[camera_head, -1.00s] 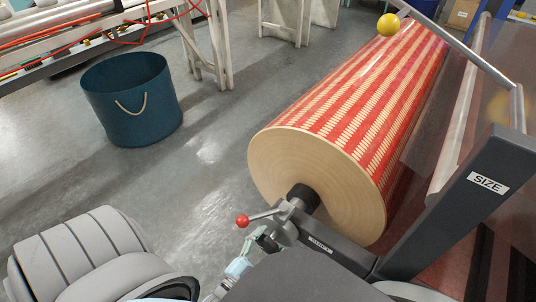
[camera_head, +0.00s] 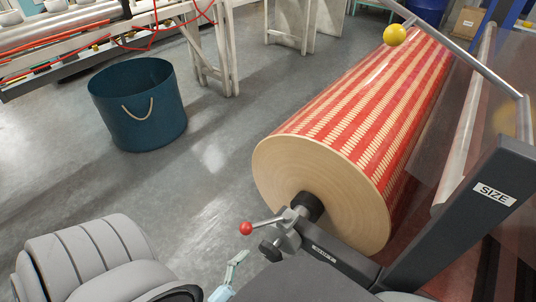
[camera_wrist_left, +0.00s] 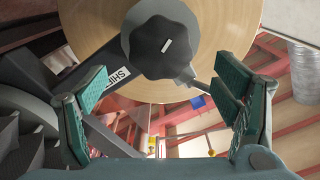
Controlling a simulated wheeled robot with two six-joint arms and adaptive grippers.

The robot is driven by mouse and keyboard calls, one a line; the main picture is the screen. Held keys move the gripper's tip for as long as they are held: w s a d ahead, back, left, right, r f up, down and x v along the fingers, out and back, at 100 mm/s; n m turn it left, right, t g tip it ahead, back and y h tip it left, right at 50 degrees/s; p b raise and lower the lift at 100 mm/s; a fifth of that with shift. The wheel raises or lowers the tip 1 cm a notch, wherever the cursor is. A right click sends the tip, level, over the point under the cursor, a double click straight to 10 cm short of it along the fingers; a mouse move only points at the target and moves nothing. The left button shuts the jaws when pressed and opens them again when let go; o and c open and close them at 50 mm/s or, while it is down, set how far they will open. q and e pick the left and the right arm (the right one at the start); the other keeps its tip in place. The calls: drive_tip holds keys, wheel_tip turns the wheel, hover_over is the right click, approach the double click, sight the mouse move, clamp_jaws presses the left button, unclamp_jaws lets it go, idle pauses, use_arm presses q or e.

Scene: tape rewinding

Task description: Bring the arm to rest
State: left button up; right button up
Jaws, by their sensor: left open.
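My left gripper (camera_head: 236,268) shows at the bottom of the head view, only partly, left of and below the clamp (camera_head: 290,232) at the roll's end. In the left wrist view its two green-padded fingers (camera_wrist_left: 165,95) are wide apart with nothing between them. A dark lobed knob (camera_wrist_left: 160,45) lies ahead of the fingers, apart from them; it also shows in the head view (camera_head: 270,249). The clamp has a lever with a red ball (camera_head: 246,228). The large red-and-cream striped roll (camera_head: 365,105) sits on its shaft. My right gripper is not in view.
A dark frame post labelled SIZE (camera_head: 475,205) stands at the right. A blue bucket (camera_head: 137,105) stands on the open grey floor (camera_head: 205,190). A yellow ball (camera_head: 395,35) is above the roll's far part.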

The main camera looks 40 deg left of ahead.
use_arm(q)
drive_tip(key=s, duration=0.5)
idle(0.3)
